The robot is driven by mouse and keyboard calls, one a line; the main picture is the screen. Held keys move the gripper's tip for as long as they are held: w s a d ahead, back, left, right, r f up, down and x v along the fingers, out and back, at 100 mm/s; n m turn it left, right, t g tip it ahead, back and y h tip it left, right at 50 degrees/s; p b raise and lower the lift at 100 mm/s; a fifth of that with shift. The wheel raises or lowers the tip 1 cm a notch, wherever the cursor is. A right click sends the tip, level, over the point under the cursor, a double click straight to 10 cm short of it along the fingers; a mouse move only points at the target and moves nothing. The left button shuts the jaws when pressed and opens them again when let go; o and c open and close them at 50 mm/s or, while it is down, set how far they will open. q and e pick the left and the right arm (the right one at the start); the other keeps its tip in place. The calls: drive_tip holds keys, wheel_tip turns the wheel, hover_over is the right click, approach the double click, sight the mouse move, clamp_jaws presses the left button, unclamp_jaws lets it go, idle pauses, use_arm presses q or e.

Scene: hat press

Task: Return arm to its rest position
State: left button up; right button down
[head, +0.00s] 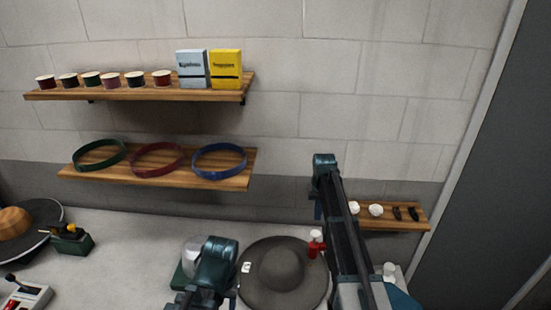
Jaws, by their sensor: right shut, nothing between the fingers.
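My right arm comes up from the bottom right as a long dark link, with a teal joint at its top in front of the wall. My right gripper (318,207) is mostly hidden by that arm; a small blue part shows at its left edge, and it is shut and empty. My left arm shows only as a teal joint at the bottom middle; its gripper is not in view. A dark grey hat (281,270) lies on the table between the two arms, with a small white tag on its brim.
A red bottle with a white cap (316,246) stands by the hat, close to my right arm. A small shelf (418,219) is behind that arm. Two wall shelves hold spools, boxes and hat bands (219,160). A tan-crowned hat (14,222) and green device (72,241) are left. The table (130,260) is clear left of centre.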

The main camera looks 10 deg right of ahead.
drive_tip(key=s+a+f+n+b, duration=0.2)
drive_tip(key=s+a+f+b, duration=0.4)
drive_tip(key=s, duration=0.3)
drive_tip(key=s+a+f+n+b, duration=0.2)
drive_tip(key=s+a+f+b, duration=0.4)
drive_tip(key=s+a, duration=0.3)
drive_tip(key=s+a+f+n+h+b, duration=0.1)
drive_tip(key=s+a+f+n+b, duration=0.1)
drive_tip(key=s+a+f+b, duration=0.4)
drive_tip(key=s+a, duration=0.2)
drive_tip(key=s, duration=0.3)
drive_tip(key=shift+s+n, duration=0.25)
drive_tip(key=shift+n, duration=0.05)
